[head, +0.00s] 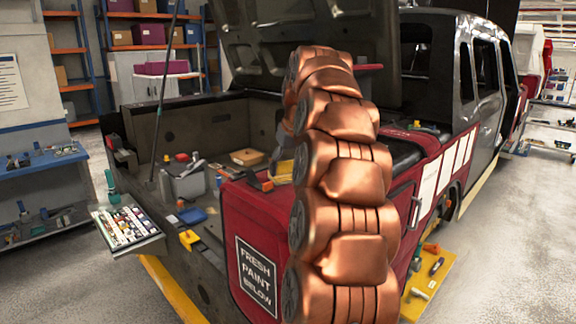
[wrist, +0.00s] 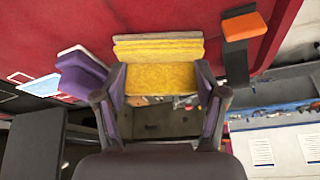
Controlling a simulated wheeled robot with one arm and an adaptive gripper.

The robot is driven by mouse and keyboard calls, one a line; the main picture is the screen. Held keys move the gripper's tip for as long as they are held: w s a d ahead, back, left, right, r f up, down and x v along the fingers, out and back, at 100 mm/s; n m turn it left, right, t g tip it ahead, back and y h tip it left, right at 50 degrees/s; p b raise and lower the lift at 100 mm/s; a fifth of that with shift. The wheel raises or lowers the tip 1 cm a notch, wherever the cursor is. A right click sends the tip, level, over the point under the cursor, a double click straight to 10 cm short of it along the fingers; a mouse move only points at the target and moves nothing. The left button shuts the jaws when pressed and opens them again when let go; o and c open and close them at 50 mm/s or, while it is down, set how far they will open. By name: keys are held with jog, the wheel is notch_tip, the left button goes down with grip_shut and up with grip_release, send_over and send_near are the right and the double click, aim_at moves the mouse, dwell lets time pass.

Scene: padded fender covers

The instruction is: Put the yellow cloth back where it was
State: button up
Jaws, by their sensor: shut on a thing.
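The yellow cloth (wrist: 162,78) is between the two fingers of my gripper (wrist: 163,95) in the wrist view. The gripper is shut on it. The cloth looks like a thick folded pad, with a flatter layered yellow part (wrist: 158,48) just beyond it against the red fender cover (wrist: 140,18). I cannot tell whether the cloth touches the cover. In the head view my copper arm hides the gripper. A yellow patch (head: 284,171) left of the arm, by the red cover (head: 262,222), may be the cloth.
An orange and black clip (head: 261,182) sits on the cover and also shows in the wrist view (wrist: 245,27). A purple and white block (wrist: 82,75) is left of the gripper. The engine bay holds a grey box (head: 184,182) and loose items. The raised hood (head: 300,35) stands behind.

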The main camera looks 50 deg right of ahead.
jog(key=shift+f, duration=0.1)
jog(key=o, duration=1.2)
jog(key=v, duration=0.7)
jog(key=shift+r, duration=0.2)
jog(key=shift+s, duration=0.1)
